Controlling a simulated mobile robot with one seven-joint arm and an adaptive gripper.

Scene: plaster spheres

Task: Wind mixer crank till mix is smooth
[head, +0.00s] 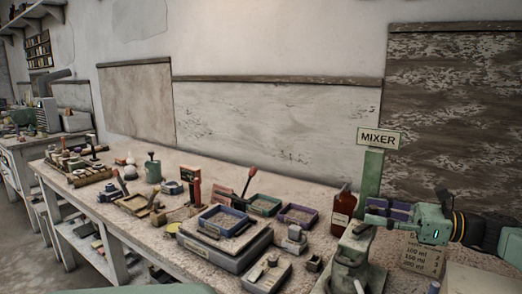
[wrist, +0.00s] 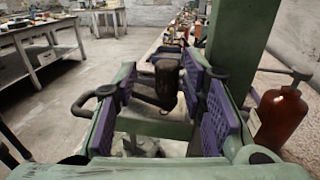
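The mixer (head: 349,262) is a worn pale-green metal machine at the bench's front right, with a green post (head: 371,178) and a MIXER sign (head: 380,139) behind it. My gripper (head: 388,212), with purple finger pads, is just above and right of the mixer in the head view. In the wrist view, my gripper (wrist: 160,78) has its fingers apart on either side of a dark brown knob (wrist: 167,82), which looks like the crank handle. Gaps seem to show beside the knob, so I see no clear grip. The mix inside is hidden.
A brown bottle (head: 342,210) stands close left of the post and also shows in the wrist view (wrist: 280,115). A measuring box (head: 422,256) stands below my wrist. Trays (head: 228,221) and tools crowd the bench to the left. The floor (wrist: 115,60) beside the bench is clear.

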